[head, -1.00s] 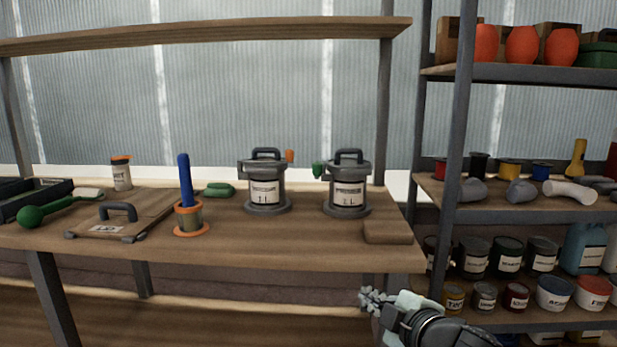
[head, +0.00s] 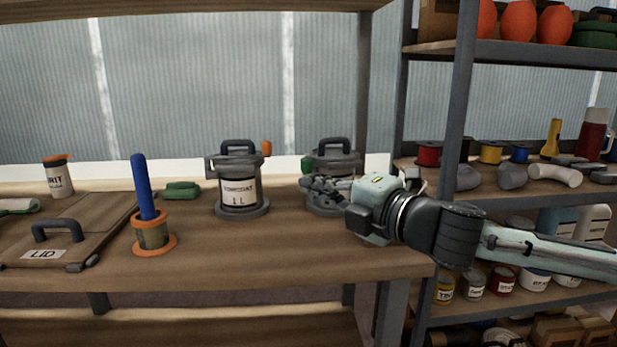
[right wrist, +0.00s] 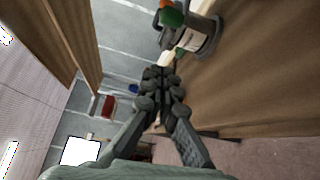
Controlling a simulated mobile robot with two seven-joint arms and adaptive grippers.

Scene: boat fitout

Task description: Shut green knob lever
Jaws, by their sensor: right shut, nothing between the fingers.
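The green knob (head: 308,166) sits on the left side of the right-hand grey pot (head: 335,161), which stands upright on the workbench (head: 280,245). My right gripper (head: 308,184) is shut and empty in front of that pot, just below the green knob, and hides the pot's label. I cannot tell whether it touches the pot. In the right wrist view the shut fingers (right wrist: 158,78) point toward a grey pot (right wrist: 200,36) with the green knob (right wrist: 172,14) beyond the fingertips. My left gripper is not in view.
A second grey pot (head: 239,183) with an orange knob (head: 266,148) stands to the left. A loaded shelf (head: 500,168) stands right.

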